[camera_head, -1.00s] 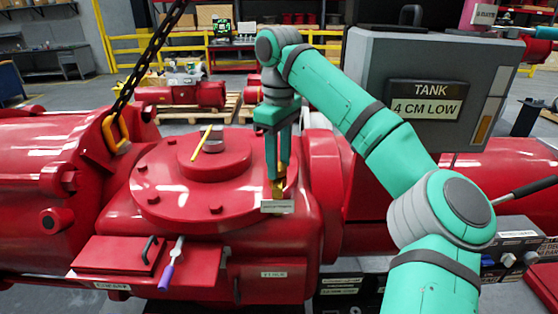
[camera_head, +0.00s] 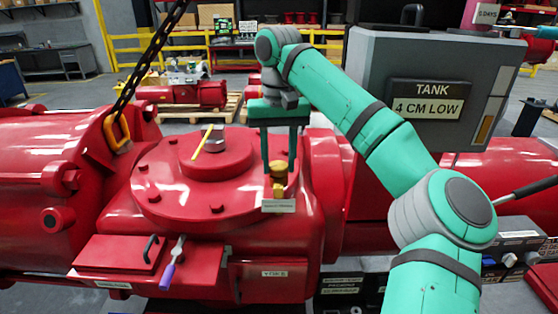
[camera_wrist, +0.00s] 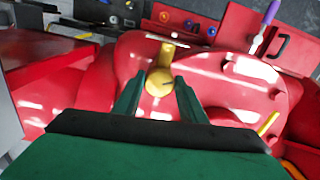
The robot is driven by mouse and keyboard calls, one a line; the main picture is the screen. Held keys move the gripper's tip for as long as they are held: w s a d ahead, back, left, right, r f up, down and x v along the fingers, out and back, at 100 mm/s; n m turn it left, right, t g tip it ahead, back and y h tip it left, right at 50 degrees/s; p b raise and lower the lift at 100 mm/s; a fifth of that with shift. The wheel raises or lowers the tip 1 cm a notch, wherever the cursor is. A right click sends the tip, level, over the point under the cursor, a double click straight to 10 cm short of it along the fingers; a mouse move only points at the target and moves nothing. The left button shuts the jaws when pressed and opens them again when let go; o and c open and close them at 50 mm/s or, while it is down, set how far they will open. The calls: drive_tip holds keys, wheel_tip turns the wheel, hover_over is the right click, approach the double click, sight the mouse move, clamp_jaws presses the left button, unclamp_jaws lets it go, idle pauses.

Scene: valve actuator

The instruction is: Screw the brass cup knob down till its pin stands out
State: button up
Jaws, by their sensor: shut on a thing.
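The brass cup knob (camera_head: 278,187) stands upright at the front right of the red actuator housing (camera_head: 190,205), just behind a small label plate (camera_head: 278,206). My gripper (camera_head: 278,167) points down over it, one finger on each side, and is shut on the knob. In the wrist view the knob's round yellow top (camera_wrist: 158,82) sits between the two green fingertips of my gripper (camera_wrist: 157,84). A brass stem runs on from it towards the plate. I cannot make out a pin on the knob.
A yellow pointer (camera_head: 202,142) lies on the raised round cover left of my gripper. A purple-handled tool (camera_head: 171,267) rests on the red front flap. The grey tank (camera_head: 430,95) stands close on the right, and a chain (camera_head: 150,58) hangs at the left.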

sight(276, 165)
drive_tip(key=m, duration=0.6)
drive_tip(key=shift+a, duration=0.2)
drive_tip(key=m, duration=0.6)
drive_tip(key=shift+w+a+m, duration=0.1)
drive_tip(key=shift+m, duration=0.2)
drive_tip(key=o, duration=1.1)
drive_tip(key=shift+c, duration=0.2)
drive_tip(key=shift+r, duration=0.2)
wheel_tip(276, 165, up, 10)
drive_tip(key=shift+r, duration=0.2)
